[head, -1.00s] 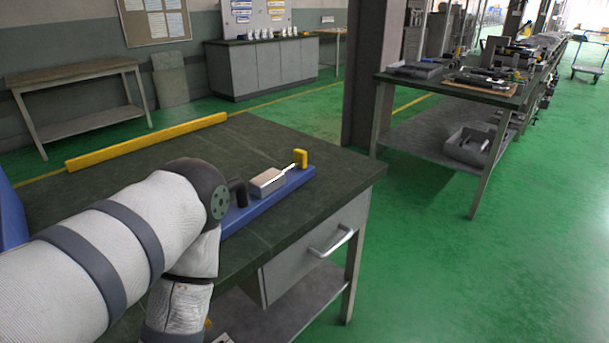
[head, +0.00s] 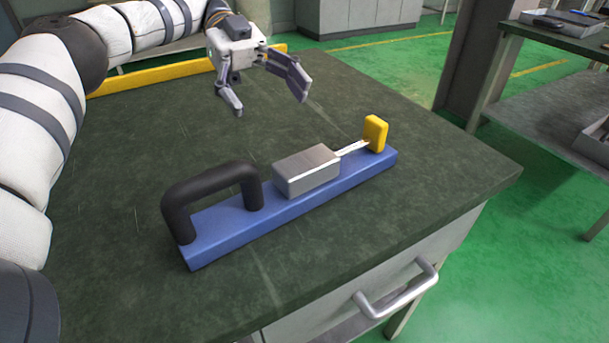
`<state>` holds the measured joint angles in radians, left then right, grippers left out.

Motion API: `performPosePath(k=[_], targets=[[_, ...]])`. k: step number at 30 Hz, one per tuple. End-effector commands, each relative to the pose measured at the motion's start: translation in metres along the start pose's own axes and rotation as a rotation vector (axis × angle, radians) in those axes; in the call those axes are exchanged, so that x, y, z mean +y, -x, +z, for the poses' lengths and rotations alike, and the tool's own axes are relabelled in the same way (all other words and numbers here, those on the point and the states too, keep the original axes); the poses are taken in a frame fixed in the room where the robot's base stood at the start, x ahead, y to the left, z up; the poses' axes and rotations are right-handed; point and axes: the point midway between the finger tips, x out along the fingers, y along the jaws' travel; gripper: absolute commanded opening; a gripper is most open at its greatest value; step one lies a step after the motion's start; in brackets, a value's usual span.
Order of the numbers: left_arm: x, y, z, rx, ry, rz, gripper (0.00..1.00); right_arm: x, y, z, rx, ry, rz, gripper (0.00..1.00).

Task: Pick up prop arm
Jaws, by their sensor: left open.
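The prop arm (head: 225,225) lies on the dark green workbench top in the head view. It is a long blue bar with a black loop handle (head: 208,184) at its near left end. A grey metal block (head: 306,172) sits at its middle, and a thin rod runs from it to a yellow end piece (head: 375,133). My left gripper (head: 268,98) is open and empty above the bench, behind the bar and apart from it, with its fingers spread. My right gripper is not in view.
The workbench top (head: 420,190) is clear around the bar. A yellow rail (head: 150,78) runs along the back. A drawer handle (head: 398,292) sticks out at the front. Another table (head: 570,45) stands at the right across the green floor.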

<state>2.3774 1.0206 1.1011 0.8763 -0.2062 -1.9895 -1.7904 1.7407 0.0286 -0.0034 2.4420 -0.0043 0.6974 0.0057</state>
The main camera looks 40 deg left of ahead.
Motion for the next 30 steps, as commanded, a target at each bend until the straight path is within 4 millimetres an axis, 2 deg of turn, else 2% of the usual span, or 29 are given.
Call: performPosePath(k=[2, 5, 12, 16, 22, 25, 30], targets=[[0.003, 0.001, 0.003, 0.006, -0.013, 0.002, 0.81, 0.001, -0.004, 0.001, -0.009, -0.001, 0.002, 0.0], [0.005, -0.009, -0.002, 0.006, -0.021, 0.005, 0.81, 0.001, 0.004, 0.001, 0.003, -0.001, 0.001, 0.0], [0.005, -0.056, -0.003, 0.005, -0.02, 0.003, 0.81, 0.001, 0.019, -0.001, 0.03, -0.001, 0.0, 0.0], [0.006, -0.071, 0.0, 0.005, -0.017, 0.003, 0.81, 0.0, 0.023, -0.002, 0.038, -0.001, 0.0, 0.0], [0.008, -0.108, 0.006, 0.004, -0.019, 0.003, 0.81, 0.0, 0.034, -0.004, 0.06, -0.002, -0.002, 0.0], [0.008, -0.116, 0.008, 0.004, -0.017, 0.001, 0.81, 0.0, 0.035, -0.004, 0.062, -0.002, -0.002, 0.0], [0.007, -0.117, 0.009, 0.004, -0.016, 0.001, 0.81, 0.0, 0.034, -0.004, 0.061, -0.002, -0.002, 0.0]])
